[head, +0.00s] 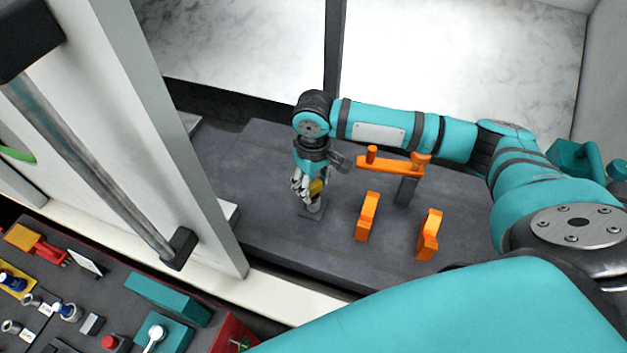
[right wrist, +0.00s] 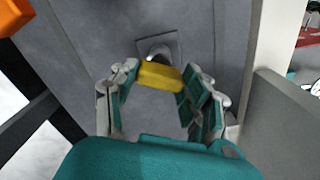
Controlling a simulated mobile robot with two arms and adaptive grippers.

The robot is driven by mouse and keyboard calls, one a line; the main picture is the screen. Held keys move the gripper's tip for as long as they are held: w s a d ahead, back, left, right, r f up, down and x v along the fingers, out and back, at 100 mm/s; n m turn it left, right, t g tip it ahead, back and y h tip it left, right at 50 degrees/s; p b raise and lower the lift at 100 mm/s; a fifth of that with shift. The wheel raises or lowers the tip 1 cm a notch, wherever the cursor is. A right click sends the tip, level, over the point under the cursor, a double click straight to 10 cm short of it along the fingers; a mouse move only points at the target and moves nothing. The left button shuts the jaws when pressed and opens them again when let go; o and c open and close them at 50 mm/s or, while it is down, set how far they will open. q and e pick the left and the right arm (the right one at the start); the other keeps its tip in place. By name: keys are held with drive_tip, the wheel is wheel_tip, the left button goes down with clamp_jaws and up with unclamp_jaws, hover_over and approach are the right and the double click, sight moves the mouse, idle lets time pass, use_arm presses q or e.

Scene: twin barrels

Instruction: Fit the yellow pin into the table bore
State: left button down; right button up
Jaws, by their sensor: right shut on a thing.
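My right gripper (head: 309,190) points down over the dark grey table (head: 270,215) and is shut on the yellow pin (head: 317,187). In the right wrist view, the yellow pin (right wrist: 160,76) lies between the two fingers of the gripper (right wrist: 158,82). Just beyond it, a square plate (right wrist: 172,38) is on the table, with a rounded grey metal part at its middle. I cannot tell whether this part is the bore's rim or the pin's lower end, so the pin's depth in the bore is unclear. My left gripper is not in view.
Orange upright blocks (head: 367,217) and (head: 429,234) stand right of the gripper, near an orange bar on a dark post (head: 405,191). A pale door panel with a long handle (head: 95,175) is at left. A cluttered tool tray (head: 185,290) is at lower left.

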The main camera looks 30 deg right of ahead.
sight(313, 185)
drive_tip(key=shift+f, duration=0.85)
drive_tip(key=o, duration=1.2)
drive_tip(key=shift+o, duration=0.2)
wheel_tip(313, 185, up, 12)
drive_tip(key=shift+f, duration=0.15)
